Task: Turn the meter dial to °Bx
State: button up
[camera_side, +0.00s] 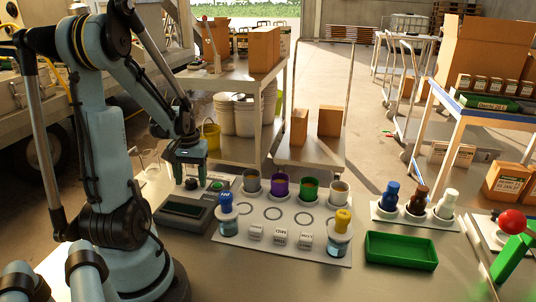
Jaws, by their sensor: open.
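The meter (184,222) is a dark grey box with a flat display, on the table just right of my arm's base. A black dial knob (191,184) stands at its back left, and a green round button (218,185) at its back right. My gripper (189,174) points down over the back of the meter, with its fingers open around or just above the dial. I cannot tell whether they touch it. The dial's markings, including °Bx, are too small to read.
Right of the meter, a white board (283,236) holds several coloured cups, blue- and yellow-capped jars and small labelled blocks. Farther right are a green tray (401,251), a rack of bottles (416,214) and a red-knobbed green lever (512,221). Empty glassware (150,160) stands behind the meter.

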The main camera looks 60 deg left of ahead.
jog(key=c, duration=1)
jog(key=shift+c, duration=0.2)
jog(key=m, duration=0.5)
jog(key=shift+m, duration=0.3)
jog(key=m, duration=0.5)
jog(key=shift+s+d+m, duration=0.1)
jog(key=shift+m, duration=0.6)
